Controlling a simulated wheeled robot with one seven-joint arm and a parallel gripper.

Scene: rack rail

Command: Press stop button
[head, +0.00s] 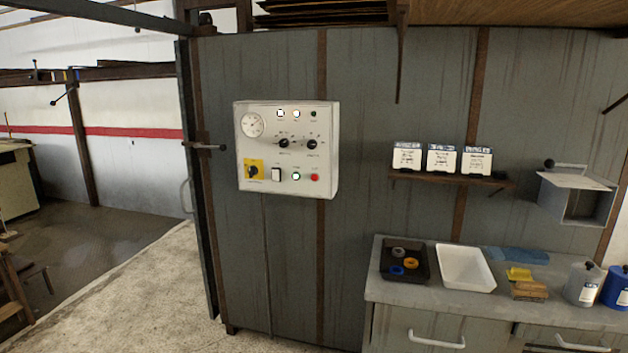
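A pale control panel (288,150) is fixed on the grey wall, left of centre in the head view. A small red button (315,178) sits at its lower right. A green button (296,176) is just left of the red one, and a white rocker switch (276,174) is further left. A black knob on a yellow plate (253,170) is at the lower left. A round gauge (251,124), small lamps and two black knobs (297,144) fill the upper part. The labels are too small to read. My gripper is not in view.
A grey bench (385,285) at lower right holds a black tray (425,270), a white tray (466,267) and bottles (583,285). A shelf (455,182) with three white boxes is above it. Floor (165,290) at lower left is clear.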

